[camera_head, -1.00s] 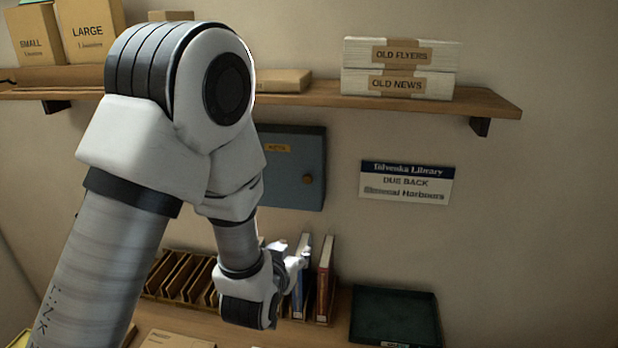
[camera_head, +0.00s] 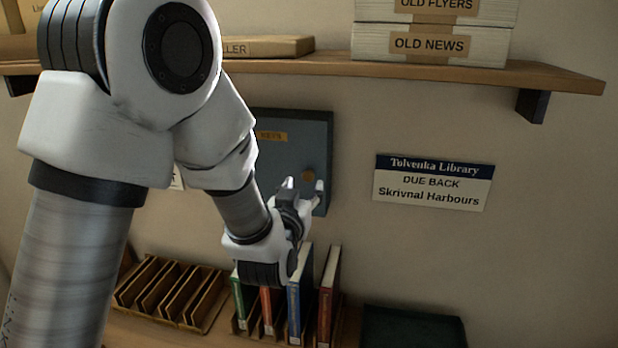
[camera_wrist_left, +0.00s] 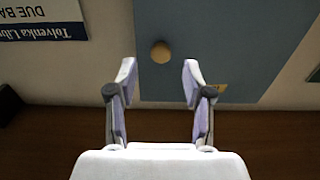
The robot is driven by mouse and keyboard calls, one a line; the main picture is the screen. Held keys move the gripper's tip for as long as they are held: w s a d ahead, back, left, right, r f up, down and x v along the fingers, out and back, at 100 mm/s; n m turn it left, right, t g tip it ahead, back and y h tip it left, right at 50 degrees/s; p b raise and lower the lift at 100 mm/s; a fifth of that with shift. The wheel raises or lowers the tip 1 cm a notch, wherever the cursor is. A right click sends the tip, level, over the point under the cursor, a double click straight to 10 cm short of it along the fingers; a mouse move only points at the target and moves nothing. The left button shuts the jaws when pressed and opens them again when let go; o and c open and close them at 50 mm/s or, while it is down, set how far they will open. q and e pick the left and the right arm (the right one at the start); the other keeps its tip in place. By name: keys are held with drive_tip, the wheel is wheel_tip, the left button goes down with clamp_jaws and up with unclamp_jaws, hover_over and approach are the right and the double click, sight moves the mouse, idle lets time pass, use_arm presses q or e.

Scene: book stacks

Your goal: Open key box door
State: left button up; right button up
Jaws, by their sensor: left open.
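The key box is a flat blue-grey box on the wall under the shelf, with a yellow label; its door (camera_head: 287,150) looks shut. A round brass-coloured knob (camera_head: 308,175) sits near the door's right edge. My left gripper (camera_head: 304,186) is open and empty, just in front of and below the knob in the head view. In the left wrist view the knob (camera_wrist_left: 161,52) lies ahead between the two open fingers (camera_wrist_left: 157,82), apart from them. My left arm hides the left part of the box. My right gripper is not in view.
A wooden shelf (camera_head: 420,70) with paper bundles (camera_head: 431,42) runs above the box. Upright books (camera_head: 329,290) and a wooden sorter (camera_head: 165,290) stand below, with a dark tray (camera_head: 412,328) to the right. A library sign (camera_head: 432,182) is on the wall.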

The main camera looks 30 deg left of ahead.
sight(308, 177)
use_arm(q)
drive_tip(key=x, duration=0.1)
drive_tip(key=p+x, duration=0.1)
drive_tip(key=x, duration=0.2)
drive_tip(key=shift+a+r, duration=0.1)
drive_tip(key=shift+r, duration=0.15)
drive_tip(key=shift+w+f, duration=0.15)
drive_tip(key=shift+w, duration=0.1)
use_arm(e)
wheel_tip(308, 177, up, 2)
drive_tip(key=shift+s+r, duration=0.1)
use_arm(q)
clamp_jaws()
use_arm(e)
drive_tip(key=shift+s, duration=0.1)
